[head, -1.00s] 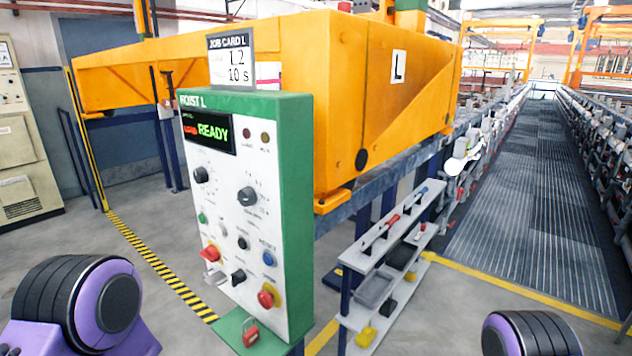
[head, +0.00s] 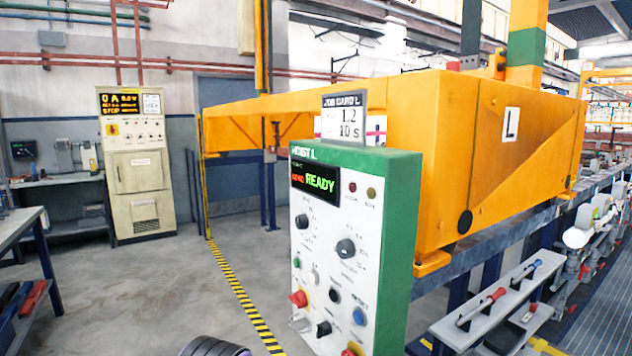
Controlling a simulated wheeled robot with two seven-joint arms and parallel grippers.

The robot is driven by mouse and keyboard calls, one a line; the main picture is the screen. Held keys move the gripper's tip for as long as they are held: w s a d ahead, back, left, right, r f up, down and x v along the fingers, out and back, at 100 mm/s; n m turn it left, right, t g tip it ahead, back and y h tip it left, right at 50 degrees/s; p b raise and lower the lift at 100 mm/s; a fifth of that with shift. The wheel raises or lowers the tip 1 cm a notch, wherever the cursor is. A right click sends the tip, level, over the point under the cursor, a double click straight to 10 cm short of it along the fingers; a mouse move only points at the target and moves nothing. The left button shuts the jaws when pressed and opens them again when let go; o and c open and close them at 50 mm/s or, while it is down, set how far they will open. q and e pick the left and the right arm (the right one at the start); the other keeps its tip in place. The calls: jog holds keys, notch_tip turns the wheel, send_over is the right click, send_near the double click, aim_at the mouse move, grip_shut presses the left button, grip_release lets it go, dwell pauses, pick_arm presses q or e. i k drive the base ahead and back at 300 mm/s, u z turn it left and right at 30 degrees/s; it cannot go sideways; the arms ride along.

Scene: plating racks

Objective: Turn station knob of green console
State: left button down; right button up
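The green console (head: 385,190), labelled HOIST L, stands right of centre in the head view. Its white front panel faces left and toward me, with a display (head: 316,183) reading READY. A black knob (head: 346,248) with markings around it sits at the right of the panel. Another black knob (head: 302,221) sits to its left, and smaller dark knobs are lower down. I cannot read which one is labelled station. A job card (head: 344,121) on top reads 1.2 and 10 s.
A large orange hoist (head: 450,150) marked L stands behind the console. A shelf (head: 485,320) with tools is at lower right. A cream cabinet (head: 138,165) stands at the back left, and a bench (head: 25,240) is at the left edge. The floor between is clear, with a striped line (head: 240,300).

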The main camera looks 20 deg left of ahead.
aim_at(302, 221)
jog(key=k, duration=1.2)
jog(key=u, duration=0.85)
jog(key=i, duration=1.15)
jog(key=z, duration=0.6)
